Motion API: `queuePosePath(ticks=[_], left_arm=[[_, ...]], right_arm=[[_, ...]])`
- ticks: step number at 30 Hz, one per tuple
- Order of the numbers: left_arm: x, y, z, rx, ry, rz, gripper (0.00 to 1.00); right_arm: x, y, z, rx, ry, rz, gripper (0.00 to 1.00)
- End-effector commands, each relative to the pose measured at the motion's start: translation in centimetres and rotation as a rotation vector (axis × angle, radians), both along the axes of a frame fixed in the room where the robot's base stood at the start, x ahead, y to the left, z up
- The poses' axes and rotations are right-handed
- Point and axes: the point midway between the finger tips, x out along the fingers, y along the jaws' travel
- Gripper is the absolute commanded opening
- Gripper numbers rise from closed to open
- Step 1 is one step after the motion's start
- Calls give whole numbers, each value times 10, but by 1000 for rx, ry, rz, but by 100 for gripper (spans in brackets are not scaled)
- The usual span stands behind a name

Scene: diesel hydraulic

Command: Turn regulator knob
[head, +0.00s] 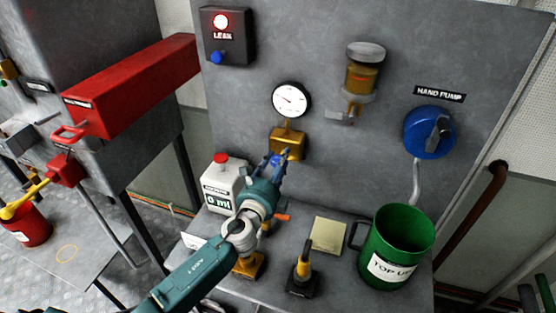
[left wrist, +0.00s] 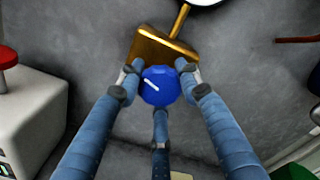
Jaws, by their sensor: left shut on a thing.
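The blue regulator knob (left wrist: 160,86) sits on the lower part of a brass regulator body (left wrist: 163,47). A white pointer line on the knob slants toward the upper left in the left wrist view. In the head view the brass body (head: 287,143) hangs under a round gauge (head: 291,99), and only a bit of the blue knob (head: 275,160) shows past my fingers. My left gripper (head: 279,160) is at the knob. In the left wrist view its fingers (left wrist: 157,80) are closed around the knob from both sides and below. My right gripper is not in view.
A white bottle with a red cap (head: 221,183) stands left of my left gripper. A small orange-and-black stand (head: 303,269), a paper note (head: 328,234) and a green bucket (head: 397,246) are on the shelf. A blue hand pump (head: 429,132) is on the wall at right.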

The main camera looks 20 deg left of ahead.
Motion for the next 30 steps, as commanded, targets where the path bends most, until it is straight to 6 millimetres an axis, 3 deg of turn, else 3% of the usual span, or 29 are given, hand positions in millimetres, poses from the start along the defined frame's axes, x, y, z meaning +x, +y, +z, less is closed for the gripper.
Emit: queuePosePath(ticks=[20,21,23,30], left_arm=[[-2,-5,-4,60,3,-11,9],[-2,-5,-4,59,4,-11,41],[-2,-5,-5,59,4,-10,53],[-1,-2,-3,60,2,-4,55]], right_arm=[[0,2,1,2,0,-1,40],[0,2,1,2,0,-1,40],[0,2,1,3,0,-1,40],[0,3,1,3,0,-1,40]])
